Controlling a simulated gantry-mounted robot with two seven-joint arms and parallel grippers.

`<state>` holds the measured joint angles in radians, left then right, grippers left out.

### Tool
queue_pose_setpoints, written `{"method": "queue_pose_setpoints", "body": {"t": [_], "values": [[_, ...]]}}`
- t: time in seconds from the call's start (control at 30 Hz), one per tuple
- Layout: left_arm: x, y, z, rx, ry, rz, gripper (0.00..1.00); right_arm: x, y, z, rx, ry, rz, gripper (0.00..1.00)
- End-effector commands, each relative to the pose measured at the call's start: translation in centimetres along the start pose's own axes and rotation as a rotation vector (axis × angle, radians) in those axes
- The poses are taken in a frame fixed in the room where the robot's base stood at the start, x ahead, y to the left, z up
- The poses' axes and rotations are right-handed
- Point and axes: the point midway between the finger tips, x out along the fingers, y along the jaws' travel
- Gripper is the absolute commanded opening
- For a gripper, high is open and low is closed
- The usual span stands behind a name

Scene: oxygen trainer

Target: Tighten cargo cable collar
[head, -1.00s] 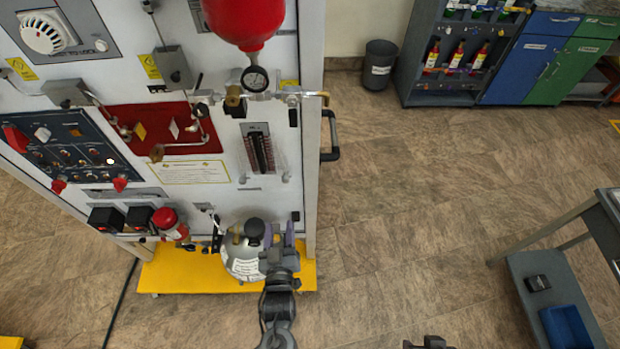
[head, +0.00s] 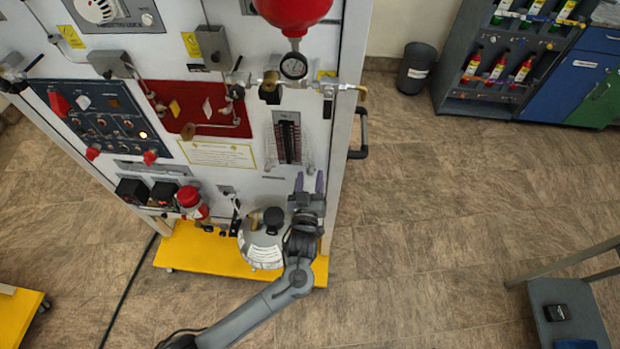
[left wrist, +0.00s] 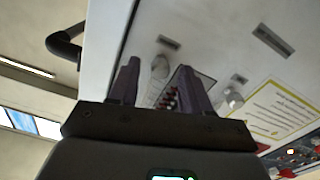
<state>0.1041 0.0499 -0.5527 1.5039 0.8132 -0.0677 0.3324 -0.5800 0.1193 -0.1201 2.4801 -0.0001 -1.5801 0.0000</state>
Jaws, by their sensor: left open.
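My left gripper (head: 308,185) is open, its two purple-grey fingers pointing up along the trainer panel (head: 240,105). In the left wrist view the open fingers (left wrist: 158,75) frame part of the flowmeter (left wrist: 172,97) against the white panel. I cannot pick out a collar labelled as the cargo cable's. A silver bottle (head: 262,250) with a dark cap stands at the lower panel, beside my left wrist. My right gripper is out of view.
A gauge (head: 293,66) and brass fittings sit under a red sphere (head: 292,12). A black handle (head: 360,135) sticks out from the panel's right side. A yellow base (head: 210,250) juts out below. The floor to the right is clear up to a grey cart (head: 565,300).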

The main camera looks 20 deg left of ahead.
Motion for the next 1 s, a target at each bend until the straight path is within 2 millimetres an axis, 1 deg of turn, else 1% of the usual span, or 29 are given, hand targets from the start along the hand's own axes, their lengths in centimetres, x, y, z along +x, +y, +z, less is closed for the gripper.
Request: {"method": "queue_pose_setpoints", "body": {"t": [0.13, 0.37, 0.47, 0.5, 0.7, 1.0], "values": [[0.48, -0.05, 0.01, 0.001, 0.000, -0.001, 0.48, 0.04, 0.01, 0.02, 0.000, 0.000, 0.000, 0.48], [0.51, -0.05, 0.00, 0.000, 0.000, -0.001, 0.48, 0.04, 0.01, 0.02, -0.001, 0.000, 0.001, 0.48], [0.50, -0.05, -0.01, 0.000, 0.000, -0.001, 0.36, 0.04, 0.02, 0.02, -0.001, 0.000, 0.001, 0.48], [0.50, -0.05, -0.01, 0.000, 0.000, -0.001, 0.30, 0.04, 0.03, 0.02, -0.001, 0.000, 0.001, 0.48], [0.49, -0.05, -0.01, 0.000, 0.000, -0.001, 0.00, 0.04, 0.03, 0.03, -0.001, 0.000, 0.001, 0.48], [0.49, -0.03, -0.10, 0.021, -0.001, -0.001, 0.00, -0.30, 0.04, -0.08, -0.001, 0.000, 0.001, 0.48]]}}
